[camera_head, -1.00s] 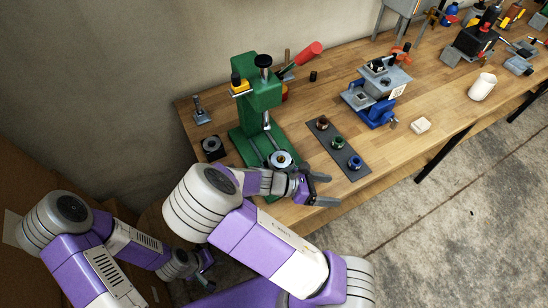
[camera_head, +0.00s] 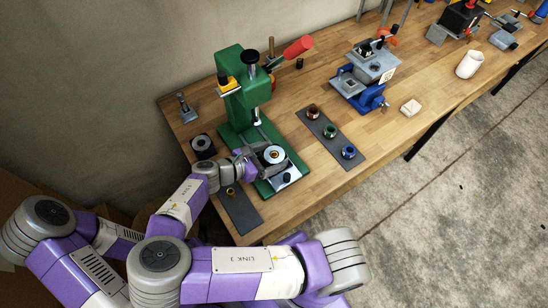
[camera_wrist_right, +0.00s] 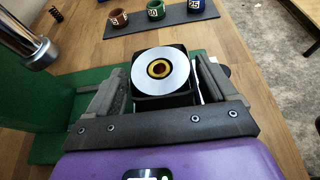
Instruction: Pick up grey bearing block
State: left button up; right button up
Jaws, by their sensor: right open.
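A bearing block (camera_head: 273,155) with a dark square body, a silver ring face and a brass-coloured centre sits on the base of the green press (camera_head: 245,100). The block also shows in the right wrist view (camera_wrist_right: 161,71). My right gripper (camera_wrist_right: 160,82) is open, with one finger on each side of the block. Whether the fingers touch it is hard to tell. In the head view the right gripper (camera_head: 262,163) reaches the block from the left. A similar dark block (camera_head: 203,144) with a grey ring stands left of the press. My left gripper is out of view.
A dark mat (camera_head: 313,126) with red, green and blue rings lies right of the press. Another dark mat (camera_head: 239,213) with a brass ring lies at the front edge.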

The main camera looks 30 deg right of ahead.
aim_at(277, 154)
jog(key=shift+x, duration=2)
jog(key=c, duration=1.4)
jog(key=shift+r, duration=0.1)
jog(key=shift+c, duration=0.7)
jog(key=shift+r, duration=0.1)
